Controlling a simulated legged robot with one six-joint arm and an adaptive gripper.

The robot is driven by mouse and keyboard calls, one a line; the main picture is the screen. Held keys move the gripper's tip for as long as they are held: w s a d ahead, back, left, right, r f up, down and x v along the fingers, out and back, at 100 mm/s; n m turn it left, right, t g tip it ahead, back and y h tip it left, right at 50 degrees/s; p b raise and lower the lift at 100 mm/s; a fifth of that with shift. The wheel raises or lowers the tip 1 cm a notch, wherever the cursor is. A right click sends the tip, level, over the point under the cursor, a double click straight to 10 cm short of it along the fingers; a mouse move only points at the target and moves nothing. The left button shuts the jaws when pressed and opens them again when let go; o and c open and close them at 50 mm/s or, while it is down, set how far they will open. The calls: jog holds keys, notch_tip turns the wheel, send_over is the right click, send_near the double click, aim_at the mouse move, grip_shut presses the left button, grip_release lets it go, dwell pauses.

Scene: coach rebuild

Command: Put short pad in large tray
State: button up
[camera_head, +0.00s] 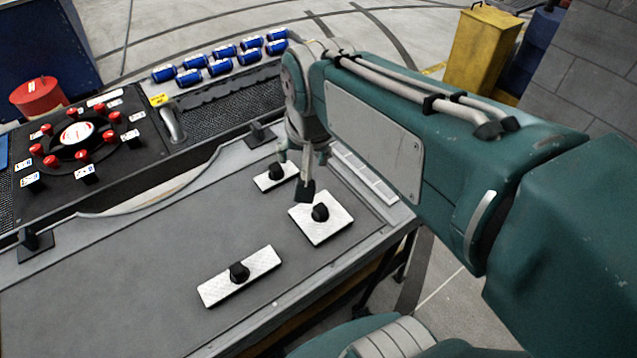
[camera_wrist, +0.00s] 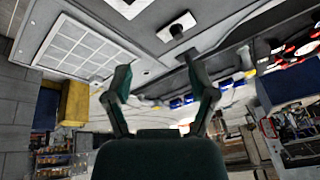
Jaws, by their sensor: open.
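Three white pads with black knobs lie on a grey work surface (camera_head: 130,270). The smallest, likely the short pad (camera_head: 266,182), lies farthest back; it seems to be the pad (camera_wrist: 187,20) in the wrist view. A square pad (camera_head: 335,226) lies nearer, and a long pad (camera_head: 215,290) lies at the front. My gripper (camera_head: 294,172) is over the back right of the surface, near the short and square pads. In the wrist view its fingers (camera_wrist: 162,84) are spread, with nothing between them. I cannot tell which part is the large tray.
A black panel (camera_head: 105,145) with red knobs and a round centre is at the left. A pale grid panel (camera_wrist: 80,48) lies beside the pads. The front left of the work surface is clear.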

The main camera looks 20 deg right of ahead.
jog(key=s+f+n+t, duration=0.1)
jog(key=s+n, duration=0.3)
jog(key=s, duration=0.4)
jog(key=shift+s+f+n+t, duration=0.25)
jog(key=shift+f+n+t, duration=0.05)
jog(key=shift+n, duration=0.1)
